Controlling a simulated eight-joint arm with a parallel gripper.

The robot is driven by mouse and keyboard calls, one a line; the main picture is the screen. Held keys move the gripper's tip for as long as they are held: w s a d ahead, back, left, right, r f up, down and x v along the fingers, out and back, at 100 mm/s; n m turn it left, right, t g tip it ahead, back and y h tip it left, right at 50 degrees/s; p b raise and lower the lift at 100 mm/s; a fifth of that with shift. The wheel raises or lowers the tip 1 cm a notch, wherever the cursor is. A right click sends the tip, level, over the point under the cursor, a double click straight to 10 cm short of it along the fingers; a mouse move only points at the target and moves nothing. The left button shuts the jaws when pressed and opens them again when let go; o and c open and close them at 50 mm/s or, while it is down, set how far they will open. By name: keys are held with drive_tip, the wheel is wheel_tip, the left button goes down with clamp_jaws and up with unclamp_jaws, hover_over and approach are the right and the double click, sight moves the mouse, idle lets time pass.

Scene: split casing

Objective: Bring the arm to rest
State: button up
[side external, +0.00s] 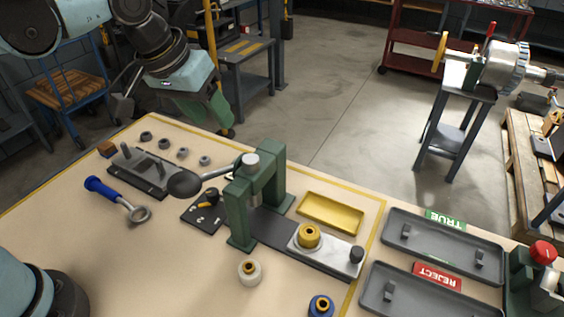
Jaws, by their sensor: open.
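My gripper (170,112) is at the upper left of the side external view, raised near the far left part of the bench (80,240). Its jaws are apart, with a dark grey finger on the left and a green one on the right. Nothing shows between them. It appears to hang clear above a dark fixture plate (152,182) with pegs and several small grey rings (183,152). The height of the gap is hard to judge.
A green lever press (238,215) stands mid-bench, beside a yellow tray (331,213). A blue-handled ring tool (105,190) lies left. Grey trays marked TRUE (470,262) and REJECT (400,295) sit right. The front left bench surface is mostly clear.

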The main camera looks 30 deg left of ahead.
drive_tip(key=s+a+f+t, duration=0.1)
drive_tip(key=s+a+f, duration=0.2)
drive_tip(key=a, duration=0.2)
drive_tip(key=s+a+f+t+y, duration=0.1)
drive_tip(key=s+a+f, duration=0.2)
drive_tip(key=a, duration=0.3)
drive_tip(key=shift+s+m+t, duration=0.3)
drive_tip(key=shift+s+t, duration=0.1)
drive_tip(key=shift+s, duration=0.15)
